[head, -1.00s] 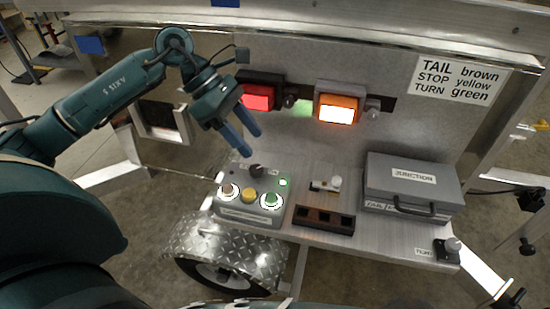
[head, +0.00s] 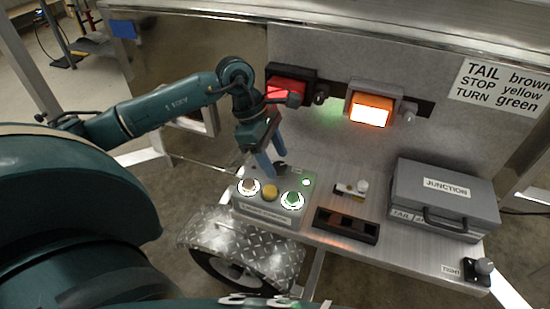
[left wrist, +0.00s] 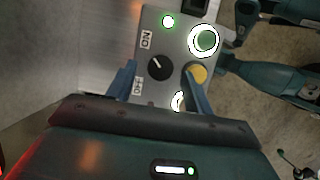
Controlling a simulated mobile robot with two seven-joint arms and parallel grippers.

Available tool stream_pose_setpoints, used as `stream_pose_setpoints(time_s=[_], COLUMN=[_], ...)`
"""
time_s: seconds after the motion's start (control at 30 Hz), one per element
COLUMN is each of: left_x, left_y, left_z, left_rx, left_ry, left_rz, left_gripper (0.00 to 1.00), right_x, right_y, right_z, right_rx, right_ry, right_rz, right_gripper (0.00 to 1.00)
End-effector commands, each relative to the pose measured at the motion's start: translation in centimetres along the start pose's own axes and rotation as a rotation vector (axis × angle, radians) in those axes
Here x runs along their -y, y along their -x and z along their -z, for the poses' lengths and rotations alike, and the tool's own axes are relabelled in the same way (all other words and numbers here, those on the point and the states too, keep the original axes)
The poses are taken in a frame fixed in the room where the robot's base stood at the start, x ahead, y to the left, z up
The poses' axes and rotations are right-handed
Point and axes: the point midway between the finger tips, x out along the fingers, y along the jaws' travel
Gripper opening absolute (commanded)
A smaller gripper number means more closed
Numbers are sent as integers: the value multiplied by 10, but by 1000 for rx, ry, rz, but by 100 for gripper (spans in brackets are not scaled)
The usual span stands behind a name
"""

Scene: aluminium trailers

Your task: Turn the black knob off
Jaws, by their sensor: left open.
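The black knob (left wrist: 159,67) sits on the grey control box (head: 262,215) between an ON label and an OFF label in the left wrist view. Its white pointer mark points up and left, nearer the ON side. In the head view the knob (head: 281,168) is partly hidden behind the fingers. My left gripper (head: 272,164) is open, its blue fingers pointing down at the knob. In the left wrist view the fingers (left wrist: 158,82) stand to either side of the knob; I cannot tell whether they touch it. My right gripper is not in view.
The box also carries a yellow button (head: 269,192), a lit green button (head: 292,199), another lit-ringed button (head: 247,187) and a small green light (head: 306,182). A red lamp (head: 288,88) and a glowing orange lamp (head: 370,108) are behind. The junction case (head: 444,190) stands right.

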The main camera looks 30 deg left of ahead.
Motion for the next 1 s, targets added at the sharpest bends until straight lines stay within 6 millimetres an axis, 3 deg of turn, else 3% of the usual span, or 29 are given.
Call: stream_pose_setpoints(time_s=[0.4,0.93,1.0], left_x=[0,0,0], left_y=[-8,-8,-8], left_z=[0,0,0], left_rx=[0,0,0], left_ry=[1,1,1], left_rz=[1,0,0], left_gripper=[51,7,7], right_x=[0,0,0], right_y=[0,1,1], right_z=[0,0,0], right_rx=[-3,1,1], right_ry=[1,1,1], right_rz=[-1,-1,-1], right_gripper=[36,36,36])
